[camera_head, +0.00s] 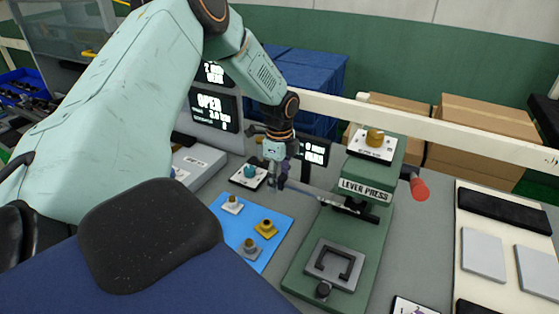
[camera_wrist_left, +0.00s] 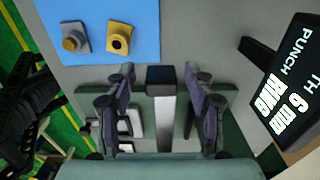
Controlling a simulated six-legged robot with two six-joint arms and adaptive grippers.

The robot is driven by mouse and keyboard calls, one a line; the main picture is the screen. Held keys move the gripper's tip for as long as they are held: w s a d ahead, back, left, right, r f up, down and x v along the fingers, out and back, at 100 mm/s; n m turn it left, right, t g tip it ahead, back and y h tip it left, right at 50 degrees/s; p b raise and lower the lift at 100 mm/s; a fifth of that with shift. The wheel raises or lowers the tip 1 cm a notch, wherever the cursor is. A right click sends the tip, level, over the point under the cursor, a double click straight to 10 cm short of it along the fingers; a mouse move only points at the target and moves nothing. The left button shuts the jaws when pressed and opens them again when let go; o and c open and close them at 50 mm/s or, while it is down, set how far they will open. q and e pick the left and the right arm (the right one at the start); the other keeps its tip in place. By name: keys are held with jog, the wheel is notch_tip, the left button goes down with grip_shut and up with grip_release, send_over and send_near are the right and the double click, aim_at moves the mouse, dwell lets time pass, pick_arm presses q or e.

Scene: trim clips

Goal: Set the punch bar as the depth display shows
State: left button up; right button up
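The green lever press (camera_head: 365,189) stands right of centre in the head view, with a small black bracket on its base plate. A thin pale bar, seemingly the punch bar (camera_head: 322,195), sticks out of its left side. My left gripper (camera_head: 279,178) is at the bar's outer end. In the left wrist view the grey bar (camera_wrist_left: 162,120) lies between the two spread fingers (camera_wrist_left: 162,100), with visible gaps on both sides. The depth display (camera_head: 313,150) stands behind the gripper; in the wrist view the display (camera_wrist_left: 290,90) appears to read 6 mm, partly cut off. My right gripper is not in view.
A blue mat (camera_head: 228,220) with several small knobbed clips lies left of the press. A teal-knobbed block (camera_head: 249,174) stands behind it. A display reading OPER (camera_head: 212,108) is at the back left. A red handle end (camera_head: 419,188) juts right; a pale tray (camera_head: 468,210) is beyond.

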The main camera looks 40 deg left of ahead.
pick_arm(q)
jog(key=shift+w+d, duration=0.2)
jog(key=shift+d, duration=0.05)
jog(key=shift+r, duration=0.3)
notch_tip(320, 180, up, 11)
jog(key=shift+a+r, duration=0.15)
jog(key=shift+r, duration=0.05)
jog(key=shift+s, duration=0.1)
dwell(0.3)
